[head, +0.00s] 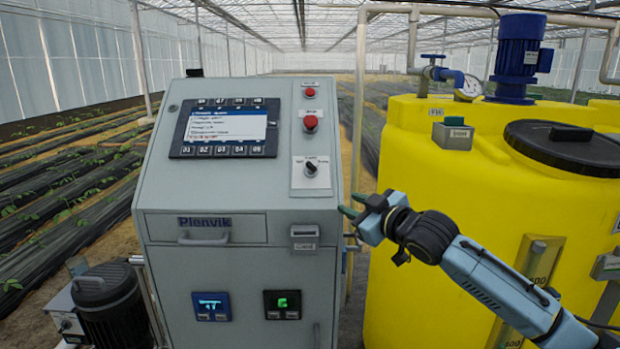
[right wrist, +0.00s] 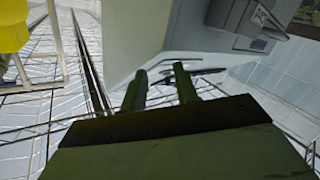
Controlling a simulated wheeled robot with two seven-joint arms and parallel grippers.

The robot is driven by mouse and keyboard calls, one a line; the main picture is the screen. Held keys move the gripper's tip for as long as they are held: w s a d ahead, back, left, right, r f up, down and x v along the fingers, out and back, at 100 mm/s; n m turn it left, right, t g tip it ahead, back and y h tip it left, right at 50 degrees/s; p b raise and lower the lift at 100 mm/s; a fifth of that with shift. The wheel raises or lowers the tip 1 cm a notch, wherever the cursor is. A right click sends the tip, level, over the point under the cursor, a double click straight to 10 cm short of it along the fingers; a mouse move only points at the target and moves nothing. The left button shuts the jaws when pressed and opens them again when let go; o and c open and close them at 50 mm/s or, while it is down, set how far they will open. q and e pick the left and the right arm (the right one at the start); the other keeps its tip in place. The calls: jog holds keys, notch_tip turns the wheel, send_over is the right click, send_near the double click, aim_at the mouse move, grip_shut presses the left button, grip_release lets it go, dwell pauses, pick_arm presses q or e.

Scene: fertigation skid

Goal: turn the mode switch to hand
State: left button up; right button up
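The mode switch (head: 310,169) is a black rotary knob on a white label plate (head: 312,181), at the lower right of the grey cabinet's sloping panel. Its lettering is too small to read, and I cannot tell which mark the knob points at. My right gripper (head: 352,205) is just right of the cabinet's edge, below and to the right of the switch and apart from it. In the right wrist view its two green fingers (right wrist: 160,80) stand apart with nothing between them. The switch cannot be made out in that view. My left gripper is not in view.
The panel also holds a screen (head: 224,129), a red button (head: 310,122) and a small red lamp (head: 309,92). A drawer handle (head: 204,239) and a small grey box (head: 304,236) jut from the cabinet front. A yellow tank (head: 415,165) stands close on the right.

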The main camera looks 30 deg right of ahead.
jog(key=n+t+y, duration=0.1)
send_near(312, 166)
jog(key=w, duration=0.3)
jog(key=w+p, duration=0.1)
jog(key=w, duration=0.3)
jog(key=w+p, duration=0.1)
jog(key=w, duration=0.3)
jog(key=shift+a, duration=0.35)
jog(key=shift+c, duration=0.4)
grip_shut()
